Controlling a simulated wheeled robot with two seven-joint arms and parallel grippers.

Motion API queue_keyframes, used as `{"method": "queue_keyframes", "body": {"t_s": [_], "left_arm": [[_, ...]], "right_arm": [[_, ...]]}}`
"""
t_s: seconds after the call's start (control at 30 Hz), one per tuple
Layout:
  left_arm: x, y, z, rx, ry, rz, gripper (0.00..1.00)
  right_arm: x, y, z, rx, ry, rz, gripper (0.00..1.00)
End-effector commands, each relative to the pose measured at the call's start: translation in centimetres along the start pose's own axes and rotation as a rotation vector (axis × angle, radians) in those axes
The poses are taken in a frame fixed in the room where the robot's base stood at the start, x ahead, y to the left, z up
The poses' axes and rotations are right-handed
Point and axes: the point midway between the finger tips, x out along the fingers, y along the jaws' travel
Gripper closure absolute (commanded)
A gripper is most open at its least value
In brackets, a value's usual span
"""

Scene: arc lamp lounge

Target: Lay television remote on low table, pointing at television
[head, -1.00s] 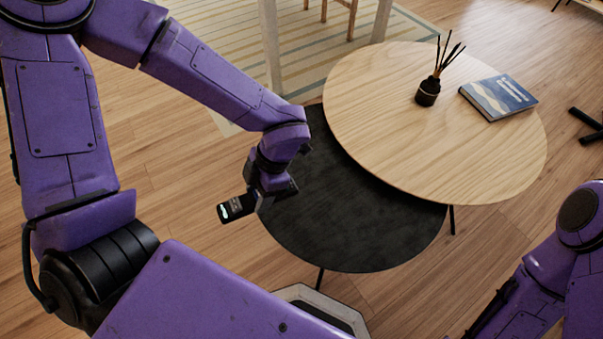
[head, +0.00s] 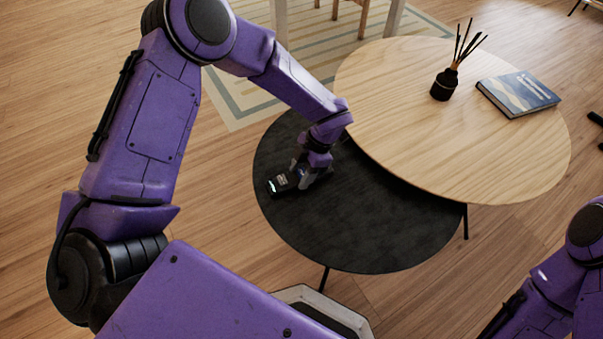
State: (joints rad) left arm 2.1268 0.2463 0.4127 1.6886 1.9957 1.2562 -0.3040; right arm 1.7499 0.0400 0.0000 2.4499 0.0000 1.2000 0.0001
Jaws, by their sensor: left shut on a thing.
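The television remote (head: 282,184) is a small dark bar with a pale, lit-looking end toward the left. My left gripper (head: 312,175) is shut on it, with the fingers covering its right part. The remote is over the left part of the low black round table (head: 370,226); I cannot tell whether it touches the top. No television shows in the head view. My right arm is at the lower right, and its gripper is not clearly seen.
A higher light-wood round table (head: 440,140) overlaps the black one at the back right. It bears a reed diffuser (head: 444,85) and a blue book (head: 518,93). A striped rug (head: 310,60) lies behind. The black table's front is clear.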

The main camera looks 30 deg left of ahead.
Motion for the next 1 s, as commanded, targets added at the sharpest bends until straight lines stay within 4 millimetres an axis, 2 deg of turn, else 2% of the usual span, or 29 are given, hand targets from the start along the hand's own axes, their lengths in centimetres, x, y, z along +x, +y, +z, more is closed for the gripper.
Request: {"method": "queue_keyframes", "body": {"t_s": [0.27,0.3,0.33,0.37,0.6,0.7,0.77,1.0], "left_arm": [[0.2,0.1,0.1,0.000,-0.002,0.001,0.85],[0.1,0.1,0.1,0.000,-0.002,0.002,0.36],[0.1,0.1,0.1,0.000,-0.002,0.002,0.27],[0.1,0.1,0.1,0.000,-0.002,0.002,0.24],[0.0,0.0,0.1,0.000,-0.002,0.002,0.24],[-0.7,0.0,-0.1,-0.001,-0.003,0.002,0.24],[-1.7,0.1,-0.1,-0.001,-0.004,0.002,0.24],[-8.0,0.1,-0.2,-0.001,-0.005,0.003,0.24]], "right_arm": [[0.0,0.0,0.0,0.000,0.000,0.000,0.57],[0.0,0.0,0.0,0.000,0.000,0.000,0.57],[-0.1,0.0,0.0,0.000,0.000,0.000,0.57],[-0.1,0.0,0.0,0.000,0.000,0.000,0.57],[-0.1,0.0,0.0,0.000,0.000,0.000,0.57],[-0.3,0.0,-0.1,0.000,0.000,0.000,0.57],[-0.7,0.1,-0.3,0.000,0.000,0.000,0.57],[-2.4,0.2,-1.0,0.000,0.000,0.000,0.57]]}}
